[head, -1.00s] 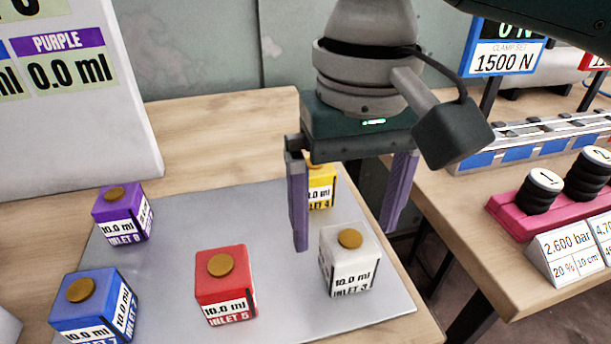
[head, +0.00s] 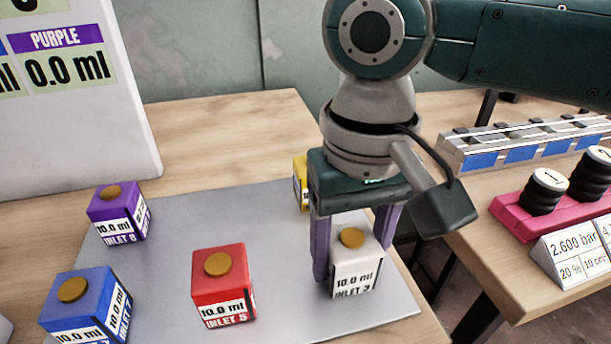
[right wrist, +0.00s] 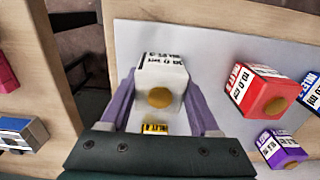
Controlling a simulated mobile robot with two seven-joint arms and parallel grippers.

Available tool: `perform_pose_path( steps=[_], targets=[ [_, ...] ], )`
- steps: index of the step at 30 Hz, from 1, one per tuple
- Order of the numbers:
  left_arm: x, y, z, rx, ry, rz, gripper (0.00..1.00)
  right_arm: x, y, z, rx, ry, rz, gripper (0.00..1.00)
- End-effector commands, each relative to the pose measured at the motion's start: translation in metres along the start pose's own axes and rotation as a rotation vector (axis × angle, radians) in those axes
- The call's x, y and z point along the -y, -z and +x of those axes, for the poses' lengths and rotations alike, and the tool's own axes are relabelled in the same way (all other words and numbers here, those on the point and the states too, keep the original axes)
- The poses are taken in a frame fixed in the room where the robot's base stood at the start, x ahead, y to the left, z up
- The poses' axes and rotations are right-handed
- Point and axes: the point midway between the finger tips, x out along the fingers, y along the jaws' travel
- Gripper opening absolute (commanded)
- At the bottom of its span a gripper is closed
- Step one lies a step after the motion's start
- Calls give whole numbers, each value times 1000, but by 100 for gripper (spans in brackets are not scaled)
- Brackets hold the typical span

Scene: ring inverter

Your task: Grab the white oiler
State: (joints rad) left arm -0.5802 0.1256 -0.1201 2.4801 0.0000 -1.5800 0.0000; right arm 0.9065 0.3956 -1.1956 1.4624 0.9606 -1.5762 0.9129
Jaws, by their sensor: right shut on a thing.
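The white oiler (head: 355,262) is a white cube with a brown round cap, labelled "10.0 ml" and "INLET 3". It stands upright on the grey plate (head: 275,225) near the plate's right edge. My right gripper (head: 350,270) is lowered over it, with one purple finger on each side, and is shut on it. In the right wrist view the white oiler (right wrist: 160,88) sits between the two purple fingers. My left gripper is not in view.
A red cube (head: 222,285) stands left of the white oiler, with a blue cube (head: 85,305) and purple cube (head: 118,212) further left. A yellow cube (head: 300,185) is partly hidden behind my gripper. Pink base (head: 500,210) with black knobs stands right, on another table.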

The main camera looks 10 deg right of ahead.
Motion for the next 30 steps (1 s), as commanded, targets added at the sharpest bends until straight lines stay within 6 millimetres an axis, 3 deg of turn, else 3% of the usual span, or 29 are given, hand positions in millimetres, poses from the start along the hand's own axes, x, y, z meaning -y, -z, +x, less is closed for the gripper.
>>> perform_pose_path(
  steps=[1, 15, 23, 30],
  targets=[
    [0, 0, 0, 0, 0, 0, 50, 0, 0, 0, 0, 0, 0, 51],
    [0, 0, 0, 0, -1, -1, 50, 0, 0, 0, -1, 0, 0, 1],
    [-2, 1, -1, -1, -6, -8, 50, 0, 0, -3, -1, 0, 0, 1],
    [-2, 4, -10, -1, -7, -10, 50, 0, 1, -31, -4, 1, 0, 1]
  ],
)
